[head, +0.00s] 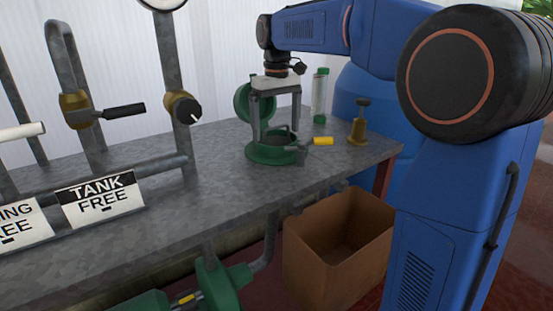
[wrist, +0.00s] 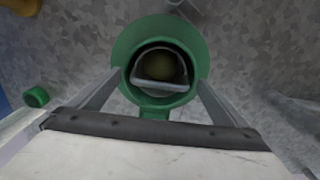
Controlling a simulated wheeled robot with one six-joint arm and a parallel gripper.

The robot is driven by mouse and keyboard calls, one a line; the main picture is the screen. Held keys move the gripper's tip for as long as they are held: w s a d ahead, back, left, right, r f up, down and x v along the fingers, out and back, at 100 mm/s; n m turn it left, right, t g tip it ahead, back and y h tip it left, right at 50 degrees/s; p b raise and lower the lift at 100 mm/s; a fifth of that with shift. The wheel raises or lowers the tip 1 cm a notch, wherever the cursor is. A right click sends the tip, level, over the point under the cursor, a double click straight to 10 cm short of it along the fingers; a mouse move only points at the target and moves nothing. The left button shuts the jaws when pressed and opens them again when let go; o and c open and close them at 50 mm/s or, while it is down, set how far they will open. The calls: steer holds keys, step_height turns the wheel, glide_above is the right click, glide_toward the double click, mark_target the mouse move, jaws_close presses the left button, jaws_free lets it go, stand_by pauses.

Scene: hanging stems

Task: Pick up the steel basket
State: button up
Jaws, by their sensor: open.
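The steel basket (wrist: 160,87) sits inside a round green pot (wrist: 125,45) in the wrist view. It looks like a grey rim or handle around a dark inside, with a dull olive round shape in the middle. In the head view the green pot (head: 272,154) stands on the bench with its lid (head: 242,103) tipped up behind; I cannot clearly make out the basket there. My gripper (head: 277,132) points straight down over the pot, fingers apart on either side of its opening. Nothing is held between them.
The grey bench (head: 215,180) carries a yellow-tipped handle (head: 322,141) by the pot, a clear green-capped tube (head: 319,98) and a brass fitting (head: 358,125) to the right. Pipes with valves (head: 75,110) and a "TANK FREE" sign (head: 100,199) stand left. An open brown box (head: 340,260) is below.

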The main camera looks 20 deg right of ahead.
steer(key=c, duration=1.6)
steer(key=shift+r, duration=0.1)
steer(key=shift+c, duration=0.2)
